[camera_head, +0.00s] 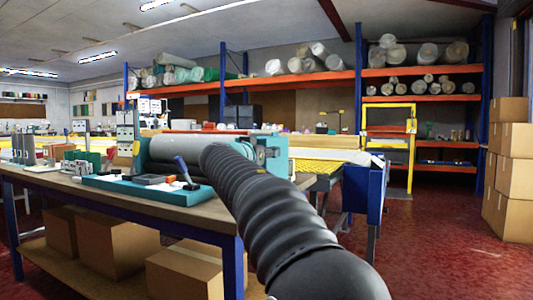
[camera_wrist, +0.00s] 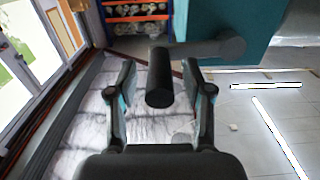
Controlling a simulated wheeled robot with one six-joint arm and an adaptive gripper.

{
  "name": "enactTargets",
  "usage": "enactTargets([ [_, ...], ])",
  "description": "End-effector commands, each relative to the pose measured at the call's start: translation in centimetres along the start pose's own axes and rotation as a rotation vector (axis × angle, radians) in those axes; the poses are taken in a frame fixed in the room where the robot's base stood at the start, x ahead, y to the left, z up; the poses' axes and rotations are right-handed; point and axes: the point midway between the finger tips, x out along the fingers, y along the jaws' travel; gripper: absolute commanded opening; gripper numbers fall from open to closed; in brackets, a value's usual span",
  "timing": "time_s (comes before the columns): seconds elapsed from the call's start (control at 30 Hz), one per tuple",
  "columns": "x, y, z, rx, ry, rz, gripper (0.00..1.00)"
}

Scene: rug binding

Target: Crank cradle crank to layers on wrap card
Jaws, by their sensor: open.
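The cradle crank shows in the wrist view: a black cylindrical handle (camera_wrist: 159,80) on a dark crank arm (camera_wrist: 212,49), beside a teal cradle panel (camera_wrist: 225,18). My gripper (camera_wrist: 158,72) is open, with one finger on each side of the handle. Gaps show between the handle and both fingers. In the head view, the cradle holds a grey roll (camera_head: 178,150) and has a teal end housing (camera_head: 271,153). My black arm covers part of the cradle there and hides the crank and gripper. I cannot make out the wrap card or its layers.
A teal tray (camera_head: 110,184) with small tools lies on the workbench (camera_head: 205,218) in front of the cradle. Cardboard boxes (camera_head: 110,243) sit below. A yellow-topped table (camera_head: 325,172) stands behind to the right. The red floor (camera_head: 440,240) at right is clear.

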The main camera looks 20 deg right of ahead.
Motion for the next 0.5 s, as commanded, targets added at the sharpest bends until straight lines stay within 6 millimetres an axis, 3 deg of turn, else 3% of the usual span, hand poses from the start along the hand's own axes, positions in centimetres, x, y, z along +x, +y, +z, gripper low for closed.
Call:
enactTargets([
  [0.17,-2.3,0.0,-0.1,0.001,0.0,-0.002,0.51],
  [0.5,-8.8,0.1,0.0,0.001,0.0,-0.001,0.51],
])
